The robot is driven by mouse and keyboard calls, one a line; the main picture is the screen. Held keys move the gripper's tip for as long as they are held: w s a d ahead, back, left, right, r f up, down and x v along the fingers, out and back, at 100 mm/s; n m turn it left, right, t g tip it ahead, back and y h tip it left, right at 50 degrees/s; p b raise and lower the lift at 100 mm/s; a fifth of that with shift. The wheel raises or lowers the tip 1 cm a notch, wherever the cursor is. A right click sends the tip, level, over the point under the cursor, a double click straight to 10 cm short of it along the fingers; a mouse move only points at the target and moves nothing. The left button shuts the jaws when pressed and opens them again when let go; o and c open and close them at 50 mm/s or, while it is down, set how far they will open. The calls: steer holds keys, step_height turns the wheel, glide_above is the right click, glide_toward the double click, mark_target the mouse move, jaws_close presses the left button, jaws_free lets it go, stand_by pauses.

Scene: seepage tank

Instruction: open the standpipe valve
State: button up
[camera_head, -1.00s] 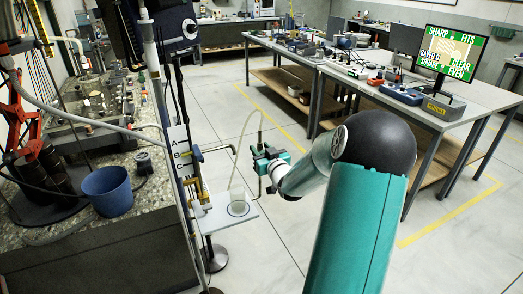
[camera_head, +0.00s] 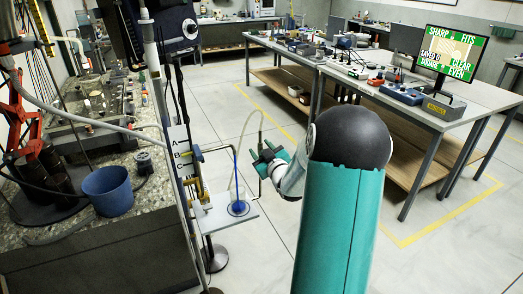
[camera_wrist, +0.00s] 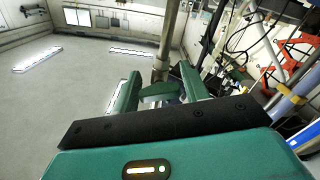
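The standpipe (camera_head: 167,120) is a tall pale tube with a white plate lettered A, B and C (camera_head: 180,152). Brass fittings (camera_head: 198,190) sit low on it, and a brass outlet arm (camera_head: 216,149) reaches right. A blue stream (camera_head: 236,175) runs from the outlet's end down into a clear beaker (camera_head: 238,207) on a small white stand, with blue in its bottom. My gripper (camera_head: 268,154) is right of the outlet and stream, apart from them. In the wrist view its two teal fingers (camera_wrist: 160,88) stand apart. The valve handle's exact angle is too small to tell.
A stone-topped bench with a blue bucket (camera_head: 108,190) and a tank rig (camera_head: 95,105) stands at left. A long workbench (camera_head: 345,75) with instruments and a monitor (camera_head: 449,60) is at right. A thin clear tube (camera_head: 243,140) rises by the beaker.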

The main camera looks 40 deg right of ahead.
steer(key=shift+o, duration=0.9)
steer(key=v, duration=1.3)
steer(key=shift+s+a, duration=0.15)
steer(key=shift+s, duration=0.2)
steer(key=shift+s, duration=0.1)
